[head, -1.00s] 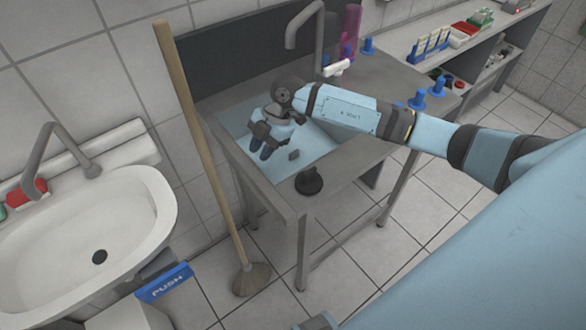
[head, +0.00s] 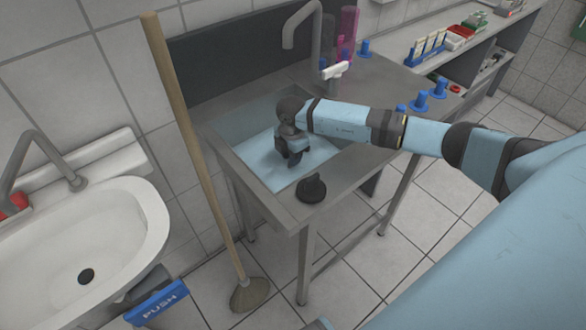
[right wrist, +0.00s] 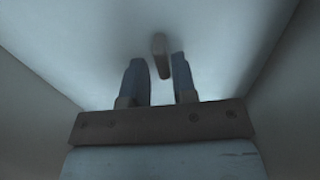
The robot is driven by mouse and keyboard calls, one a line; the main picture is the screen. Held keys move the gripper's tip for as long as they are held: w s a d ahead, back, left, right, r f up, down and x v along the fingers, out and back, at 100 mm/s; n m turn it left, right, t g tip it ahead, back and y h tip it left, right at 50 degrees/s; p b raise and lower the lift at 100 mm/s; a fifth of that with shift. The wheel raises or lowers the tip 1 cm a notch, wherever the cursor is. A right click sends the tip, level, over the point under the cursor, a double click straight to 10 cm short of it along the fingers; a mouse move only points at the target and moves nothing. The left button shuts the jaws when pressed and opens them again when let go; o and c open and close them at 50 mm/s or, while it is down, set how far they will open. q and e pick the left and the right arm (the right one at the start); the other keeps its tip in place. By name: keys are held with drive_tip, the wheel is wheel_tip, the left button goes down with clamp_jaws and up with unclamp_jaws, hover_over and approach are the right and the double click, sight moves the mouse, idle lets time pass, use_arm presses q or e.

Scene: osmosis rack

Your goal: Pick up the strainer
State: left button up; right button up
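My right gripper (head: 292,158) reaches down into the sink basin (head: 268,178), fingers pointing down. In the right wrist view the right gripper (right wrist: 160,66) is open, its two fingers apart. A small upright grey-brown piece (right wrist: 160,44), perhaps the strainer or its handle, shows near the fingertips, in line with the gap. I cannot tell whether it is between the fingers or just beyond them. In the head view the gripper hides it. A black round piece with a knob (head: 313,188) sits on the sink's front rim. My left gripper is not in view.
A grey tap (head: 302,30) arches over the back of the basin. Blue-topped pegs (head: 419,101) stand on the counter to the right. A long-handled broom (head: 196,150) leans at the left front corner. A white washbasin (head: 120,215) is at the far left.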

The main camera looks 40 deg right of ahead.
sight(293, 172)
wheel_tip(293, 172, down, 5)
drive_tip(key=shift+s+d+r, duration=0.1)
clamp_jaws()
drive_tip(key=shift+r, duration=0.15)
